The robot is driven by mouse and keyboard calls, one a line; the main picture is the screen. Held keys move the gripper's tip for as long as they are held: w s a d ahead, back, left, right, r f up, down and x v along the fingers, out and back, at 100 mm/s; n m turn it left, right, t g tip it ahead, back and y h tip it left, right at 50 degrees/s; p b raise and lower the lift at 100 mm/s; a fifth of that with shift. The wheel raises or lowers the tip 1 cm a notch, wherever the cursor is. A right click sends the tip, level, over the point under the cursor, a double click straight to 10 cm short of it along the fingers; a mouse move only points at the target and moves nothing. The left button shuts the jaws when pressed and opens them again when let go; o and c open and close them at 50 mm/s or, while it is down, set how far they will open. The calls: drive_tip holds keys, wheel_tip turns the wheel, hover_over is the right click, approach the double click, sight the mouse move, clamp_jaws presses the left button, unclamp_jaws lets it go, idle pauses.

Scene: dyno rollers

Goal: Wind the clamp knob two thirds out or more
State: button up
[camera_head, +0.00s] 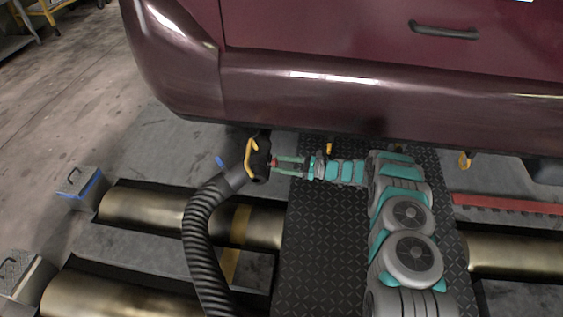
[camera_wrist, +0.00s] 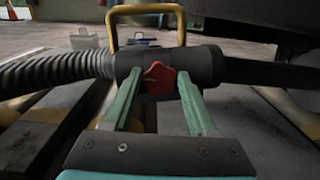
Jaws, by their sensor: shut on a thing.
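The red clamp knob (camera_wrist: 158,78) sits on the side of a black clamp collar (camera_wrist: 205,66) in the wrist view. My gripper (camera_wrist: 158,88) has its two green fingers on either side of the knob, shut on it. In the head view the knob (camera_head: 273,162) is a small red spot at the tips of my gripper (camera_head: 277,165). The collar (camera_head: 259,160) joins a ribbed black hose (camera_head: 199,221) to a dark pipe under the car. A yellow handle (camera_head: 250,153) rises from the collar. How far out the knob is wound cannot be told.
The maroon car's sill (camera_head: 300,88) hangs just above and behind my gripper. Metal rollers (camera_head: 150,212) lie in the floor to the left. A diamond-plate strip (camera_head: 318,235) runs below my arm. Grey blocks (camera_head: 82,187) stand at far left.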

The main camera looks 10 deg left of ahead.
drive_tip(key=shift+f+n, duration=0.1)
drive_tip(key=shift+n, duration=0.2)
drive_tip(key=n+b, duration=0.1)
drive_tip(key=n, duration=0.1)
drive_tip(key=n+g+b, duration=0.1)
drive_tip(key=n+b, duration=0.1)
drive_tip(key=shift+f+g, duration=0.15)
drive_tip(key=shift+g, duration=0.15)
drive_tip(key=n+g+b, duration=0.1)
drive_tip(key=n+b, duration=0.2)
drive_tip(key=n, duration=0.2)
drive_tip(key=shift+w+r+n+g+h+b, duration=0.1)
drive_tip(key=shift+r+n+g+h+b, duration=0.15)
drive_tip(key=shift+n+g+b, duration=0.65)
drive_tip(key=shift+n+t+h, duration=0.25)
drive_tip(key=shift+n+t, duration=0.05)
drive_tip(key=shift+n, duration=0.2)
drive_tip(key=o, duration=1.4)
drive_tip(key=shift+c, duration=0.2)
